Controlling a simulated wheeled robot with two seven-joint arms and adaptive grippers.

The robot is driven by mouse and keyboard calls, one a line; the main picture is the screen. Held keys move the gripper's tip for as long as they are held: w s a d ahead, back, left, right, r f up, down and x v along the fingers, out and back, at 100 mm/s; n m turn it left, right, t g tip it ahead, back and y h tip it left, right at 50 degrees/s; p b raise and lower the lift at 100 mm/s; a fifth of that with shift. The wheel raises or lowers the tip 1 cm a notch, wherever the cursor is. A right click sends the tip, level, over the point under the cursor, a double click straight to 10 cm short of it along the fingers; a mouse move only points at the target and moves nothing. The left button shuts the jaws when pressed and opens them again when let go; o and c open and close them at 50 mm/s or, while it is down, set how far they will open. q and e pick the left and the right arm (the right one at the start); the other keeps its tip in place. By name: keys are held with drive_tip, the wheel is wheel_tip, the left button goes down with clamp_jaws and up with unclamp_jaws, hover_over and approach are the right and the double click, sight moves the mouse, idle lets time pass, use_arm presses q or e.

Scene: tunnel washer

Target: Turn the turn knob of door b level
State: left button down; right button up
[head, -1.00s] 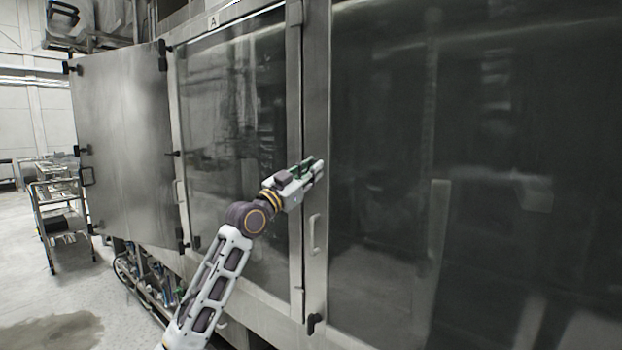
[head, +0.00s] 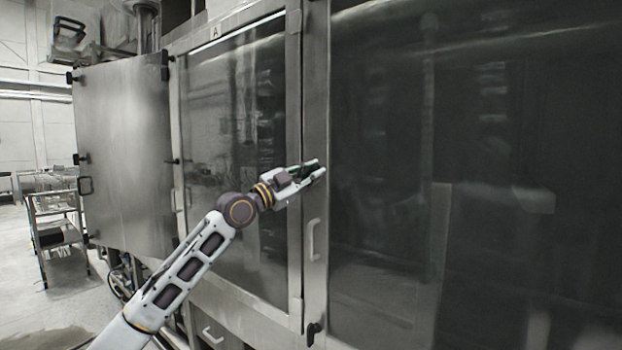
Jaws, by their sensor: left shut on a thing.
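My left gripper (head: 316,170) is at the steel edge strip of the large glass door (head: 480,190) on the right. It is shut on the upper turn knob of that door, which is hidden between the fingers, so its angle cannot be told. I take this door for door b; no letter shows on it. A lower black turn knob (head: 313,331) sits on the same strip, with a steel pull handle (head: 314,240) between. My right gripper is not in view.
A glass door (head: 235,150) under the letter A is left of the strip. A steel panel door (head: 125,150) with black latches stands further left. A wire rack trolley (head: 55,225) stands on the floor at the far left.

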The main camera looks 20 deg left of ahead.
use_arm(q)
drive_tip(key=shift+m+g+h+b, duration=0.3)
drive_tip(key=shift+m+g+b, duration=0.45)
drive_tip(key=shift+m, duration=1.25)
drive_tip(key=shift+d+f+m+g, duration=0.15)
drive_tip(key=shift+m+g, duration=0.7)
drive_tip(key=shift+m, duration=0.75)
drive_tip(key=shift+m+g+p, duration=0.3)
drive_tip(key=shift+m+p, duration=0.1)
drive_tip(key=shift+m, duration=0.5)
drive_tip(key=shift+f+m+y, duration=0.1)
drive_tip(key=shift+m+y, duration=0.3)
drive_tip(key=shift+m, duration=0.4)
drive_tip(key=shift+g, duration=0.3)
drive_tip(key=c, duration=1.5)
unclamp_jaws()
drive_tip(key=shift+v, duration=6)
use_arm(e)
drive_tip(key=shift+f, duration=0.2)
use_arm(q)
drive_tip(key=shift+f, duration=0.1)
